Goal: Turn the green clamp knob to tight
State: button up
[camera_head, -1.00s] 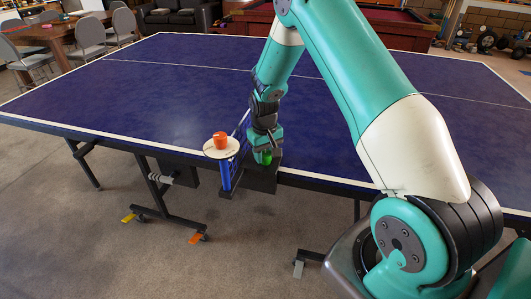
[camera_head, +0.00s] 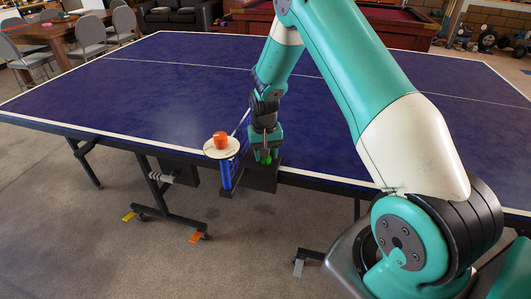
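The green clamp knob (camera_head: 266,159) sits on the dark clamp block (camera_head: 261,179) at the near edge of the blue table. My gripper (camera_head: 266,154) points straight down at the knob, with its fingers at the knob's top and sides. Part of the green shows below and between the fingers. The picture is too small to show whether the fingers press on the knob or stand apart from it. No mark showing how tight the knob is can be made out.
The blue table tennis table (camera_head: 150,85) is otherwise clear. Orange and yellow tags mark the table's feet.

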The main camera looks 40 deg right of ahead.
jog(key=o, duration=0.9)
jog(key=shift+o, duration=0.2)
jog(key=shift+r, duration=0.1)
notch_tip(320, 180, up, 17)
jog(key=shift+a+r+b, duration=0.15)
jog(key=shift+a+b, duration=0.05)
jog(key=shift+b, duration=0.1)
